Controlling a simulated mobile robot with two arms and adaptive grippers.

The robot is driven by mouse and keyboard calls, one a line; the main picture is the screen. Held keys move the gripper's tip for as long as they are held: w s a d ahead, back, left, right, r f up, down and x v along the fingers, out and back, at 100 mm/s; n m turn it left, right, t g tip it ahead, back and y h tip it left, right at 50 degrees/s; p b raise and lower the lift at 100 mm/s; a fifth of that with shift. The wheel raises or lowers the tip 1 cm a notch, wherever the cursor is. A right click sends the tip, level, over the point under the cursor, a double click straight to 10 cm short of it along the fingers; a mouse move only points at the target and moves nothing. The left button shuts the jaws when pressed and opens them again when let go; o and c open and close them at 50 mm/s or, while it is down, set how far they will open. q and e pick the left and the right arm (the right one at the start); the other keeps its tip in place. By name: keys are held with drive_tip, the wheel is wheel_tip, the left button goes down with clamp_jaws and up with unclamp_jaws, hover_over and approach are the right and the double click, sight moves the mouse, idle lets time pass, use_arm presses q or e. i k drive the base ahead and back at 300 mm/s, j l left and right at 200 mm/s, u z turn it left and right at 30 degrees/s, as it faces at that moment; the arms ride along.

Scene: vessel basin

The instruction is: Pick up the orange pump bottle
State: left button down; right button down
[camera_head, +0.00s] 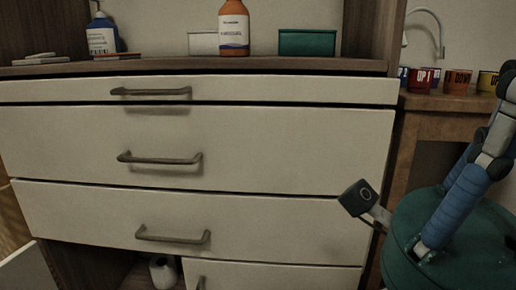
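The orange pump bottle (234,27) stands upright on the dark wooden counter (190,68) above the drawers, near the top middle of the view. It has a white label with dark markings. Its top is cut off by the upper edge of the picture, so the pump head is hidden. A white box (203,43) is close on its left and a dark green box (307,43) on its right. Neither of my grippers can be made out in this view, and nothing is touching the bottle.
A blue pump bottle (102,36) stands at the counter's left, near flat items (40,58). Cream drawers (260,150) with handles fill the front below. Several colored cups (457,82) stand on a lower wooden surface at right. A round white object (162,272) sits in a low opening.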

sight(234, 17)
drive_tip(key=k, duration=1.05)
